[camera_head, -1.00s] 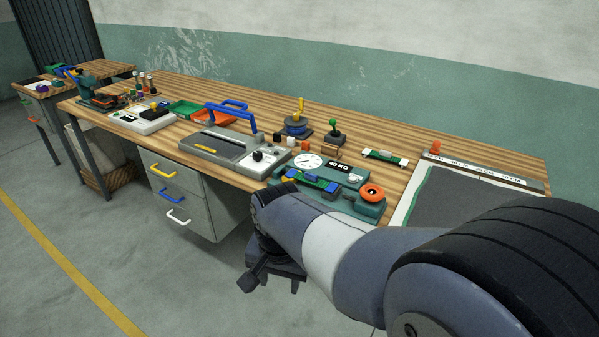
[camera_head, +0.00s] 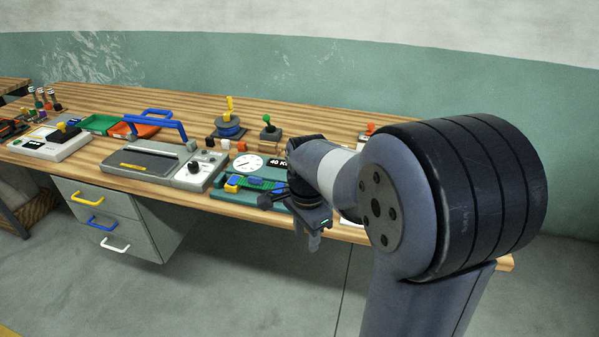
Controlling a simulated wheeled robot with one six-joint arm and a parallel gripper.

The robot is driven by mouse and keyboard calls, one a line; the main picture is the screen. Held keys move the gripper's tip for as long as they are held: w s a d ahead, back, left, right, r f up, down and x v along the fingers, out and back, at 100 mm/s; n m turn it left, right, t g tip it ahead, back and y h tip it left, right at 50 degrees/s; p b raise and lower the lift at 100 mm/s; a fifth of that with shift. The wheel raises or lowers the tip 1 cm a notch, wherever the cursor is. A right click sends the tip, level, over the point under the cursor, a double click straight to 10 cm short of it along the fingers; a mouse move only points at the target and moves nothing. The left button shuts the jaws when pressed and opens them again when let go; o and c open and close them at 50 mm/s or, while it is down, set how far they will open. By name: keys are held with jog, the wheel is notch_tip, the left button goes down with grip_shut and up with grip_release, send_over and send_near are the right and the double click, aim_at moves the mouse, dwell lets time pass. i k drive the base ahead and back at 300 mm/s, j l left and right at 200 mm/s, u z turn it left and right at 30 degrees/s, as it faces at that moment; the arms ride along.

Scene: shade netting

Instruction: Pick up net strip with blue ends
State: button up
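A dark green strip with blue parts (camera_head: 262,183), which looks like the net strip, lies along the front of a teal machine with a round dial (camera_head: 246,163). A blue part shows near its left end; its right end is partly covered by my arm. My gripper (camera_head: 313,235) hangs pointing down just right of the strip, in front of the bench edge and apart from the strip. Nothing shows in it. Its fingers overlap in this view, so I cannot tell their opening.
A grey sealer with a blue handle (camera_head: 160,122) stands left of the teal machine. Green (camera_head: 98,124) and orange (camera_head: 133,130) trays lie further left.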

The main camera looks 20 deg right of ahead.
aim_at(253, 182)
jog(key=i+j+z, duration=0.25)
jog(key=z, duration=0.15)
jog(key=i+j+z, duration=0.15)
jog(key=j+z, duration=0.25)
jog(key=i+j+z, duration=0.1)
jog(key=j+z, duration=0.7)
jog(key=j, duration=0.75)
jog(key=i+j, duration=0.1)
jog(key=j, duration=0.65)
jog(key=i+l+z, duration=0.05)
